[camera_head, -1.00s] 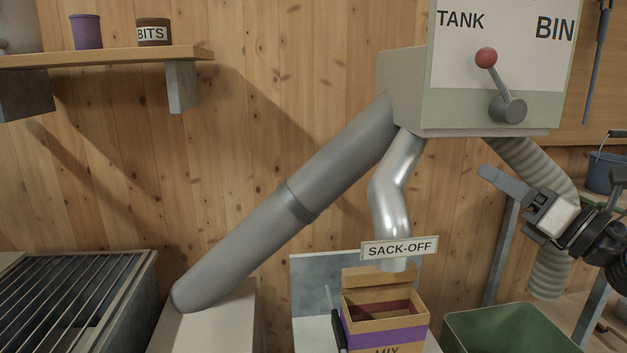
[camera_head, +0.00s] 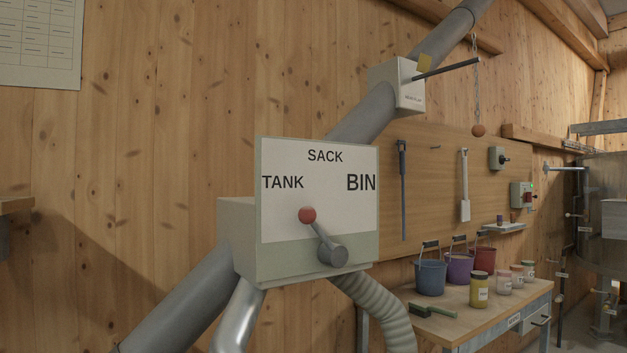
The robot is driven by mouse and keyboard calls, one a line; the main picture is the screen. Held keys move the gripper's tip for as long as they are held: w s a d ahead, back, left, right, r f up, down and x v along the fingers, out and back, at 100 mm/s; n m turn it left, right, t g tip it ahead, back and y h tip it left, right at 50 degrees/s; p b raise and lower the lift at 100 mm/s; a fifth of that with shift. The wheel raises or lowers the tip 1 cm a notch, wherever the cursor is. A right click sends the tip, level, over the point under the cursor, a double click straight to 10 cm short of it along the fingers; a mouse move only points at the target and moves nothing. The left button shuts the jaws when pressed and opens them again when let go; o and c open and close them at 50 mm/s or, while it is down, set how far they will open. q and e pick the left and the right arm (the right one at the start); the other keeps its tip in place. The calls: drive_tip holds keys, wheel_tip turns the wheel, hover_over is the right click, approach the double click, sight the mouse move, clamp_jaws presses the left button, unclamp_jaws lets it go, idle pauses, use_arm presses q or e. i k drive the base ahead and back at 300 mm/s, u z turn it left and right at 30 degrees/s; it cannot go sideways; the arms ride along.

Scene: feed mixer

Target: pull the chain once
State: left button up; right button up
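The rod sticks out to the right from a pale box (camera_head: 397,85) on the sloping grey pipe, high on the wall. A reddish-brown knob (camera_head: 479,131) is at the chain's lower end, in front of the wooden wall above the tool board. Neither of my grippers shows in the head view.
The selector box (camera_head: 317,195) marked TANK, SACK and BIN stands at the centre, its red-knobbed lever (camera_head: 322,237) tilted up-left. A workbench (camera_head: 487,312) at the right holds buckets, several jars and a brush. Tools hang on the board (camera_head: 431,192).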

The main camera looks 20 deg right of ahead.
sight(478, 131)
drive_tip(key=z, duration=1.25)
